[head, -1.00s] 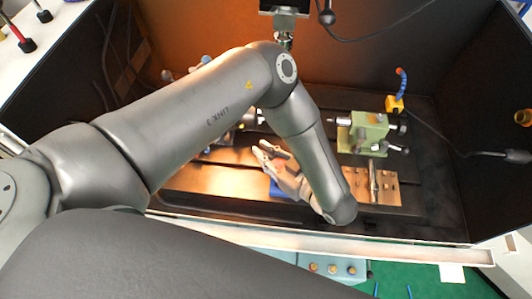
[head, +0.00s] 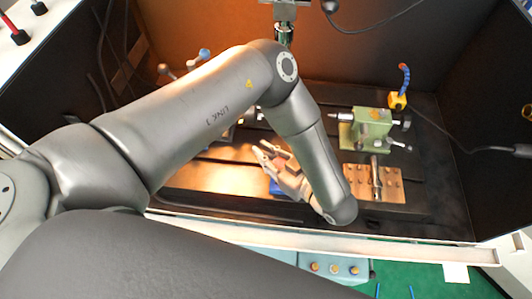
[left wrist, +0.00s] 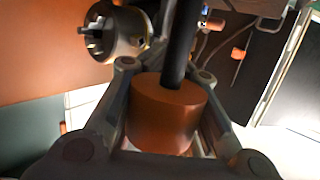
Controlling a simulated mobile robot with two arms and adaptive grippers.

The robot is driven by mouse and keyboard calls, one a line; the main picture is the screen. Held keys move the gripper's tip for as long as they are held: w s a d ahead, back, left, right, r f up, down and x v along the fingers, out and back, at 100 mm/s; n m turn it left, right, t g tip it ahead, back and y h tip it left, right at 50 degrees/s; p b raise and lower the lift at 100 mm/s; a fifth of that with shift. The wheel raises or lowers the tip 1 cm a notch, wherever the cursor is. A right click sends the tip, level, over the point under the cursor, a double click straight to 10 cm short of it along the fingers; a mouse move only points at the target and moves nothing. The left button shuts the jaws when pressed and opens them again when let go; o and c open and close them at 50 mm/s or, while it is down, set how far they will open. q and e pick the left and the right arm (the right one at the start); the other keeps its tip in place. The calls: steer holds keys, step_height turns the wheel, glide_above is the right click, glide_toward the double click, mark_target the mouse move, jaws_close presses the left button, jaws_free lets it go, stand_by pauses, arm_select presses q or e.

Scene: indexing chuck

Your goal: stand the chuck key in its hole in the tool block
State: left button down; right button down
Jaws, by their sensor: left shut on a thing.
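My left gripper (head: 270,153) hangs low over the machine bed in the head view. In the left wrist view its fingers (left wrist: 168,110) are shut on an orange-brown cylinder with a dark rod rising from its top, which I take as the chuck key (left wrist: 165,112). In the head view it is mostly hidden by the fingers. A brown block with holes (head: 391,184), which looks like the tool block, lies right of the gripper, with a silver rod on it. A round metal chuck-like part (left wrist: 118,36) shows at upper left in the wrist view. My right gripper is not in view.
A green tailstock-like unit (head: 370,128) stands behind the brown block. A yellow fitting with a blue hose (head: 397,101) is at the back right. A metal spindle (head: 284,33) hangs above the bed. A pale front ledge (head: 420,255) borders the enclosure.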

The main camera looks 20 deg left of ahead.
arm_select(q)
steer(key=c, duration=1.3)
jaws_free()
steer(key=shift+r, duration=0.1)
step_height(320, 180, up, 10)
steer(key=shift+f, duration=0.1)
steer(key=shift+s, duration=0.1)
